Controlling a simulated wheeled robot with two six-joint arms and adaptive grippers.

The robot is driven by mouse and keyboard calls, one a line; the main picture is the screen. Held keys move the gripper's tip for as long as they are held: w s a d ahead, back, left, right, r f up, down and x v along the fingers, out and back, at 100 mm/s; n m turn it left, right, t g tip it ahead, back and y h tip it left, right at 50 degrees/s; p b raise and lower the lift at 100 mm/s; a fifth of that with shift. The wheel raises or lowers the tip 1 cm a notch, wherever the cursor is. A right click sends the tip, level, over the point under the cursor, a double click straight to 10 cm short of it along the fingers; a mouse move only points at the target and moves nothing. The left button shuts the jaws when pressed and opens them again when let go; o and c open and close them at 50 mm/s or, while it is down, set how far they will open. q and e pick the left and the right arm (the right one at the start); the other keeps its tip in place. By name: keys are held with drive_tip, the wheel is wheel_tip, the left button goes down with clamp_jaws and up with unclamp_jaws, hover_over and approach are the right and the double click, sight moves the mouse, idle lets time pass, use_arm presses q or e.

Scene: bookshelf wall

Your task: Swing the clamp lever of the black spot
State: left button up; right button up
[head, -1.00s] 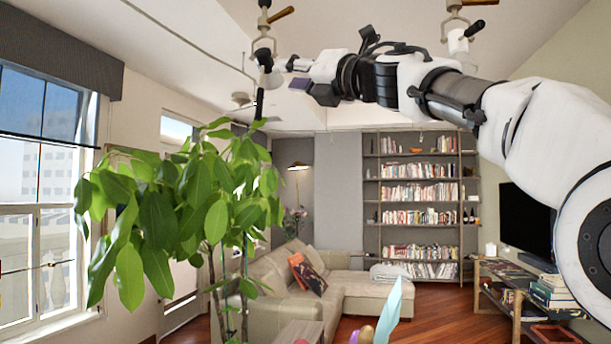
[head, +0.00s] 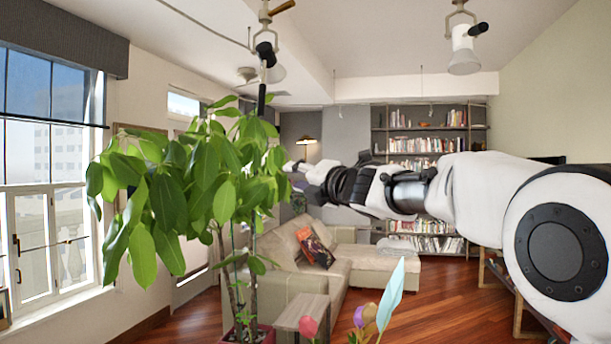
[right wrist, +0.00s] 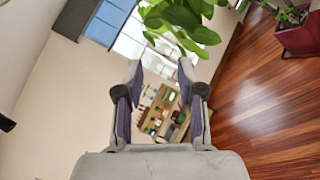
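The black spot (head: 265,50) hangs from the ceiling at the top left of centre in the head view, its shade tilted down. A brown wooden lever (head: 283,7) sticks out to the right of its mount, near the top edge. My right gripper (head: 291,167) points left, well below the spot in the picture and apart from it, beside the plant's leaves. In the right wrist view its two fingers (right wrist: 160,72) stand apart with nothing between them. The spot does not show in that view. My left gripper is in neither view.
A tall leafy plant (head: 190,185) stands left of my right gripper. A sofa (head: 310,265), a small table (head: 301,312) and a bookshelf (head: 420,135) lie beyond. Open air separates the gripper from the ceiling lamps.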

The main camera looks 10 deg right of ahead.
drive_tip(key=shift+w+f, duration=0.15)
drive_tip(key=shift+f, duration=0.2)
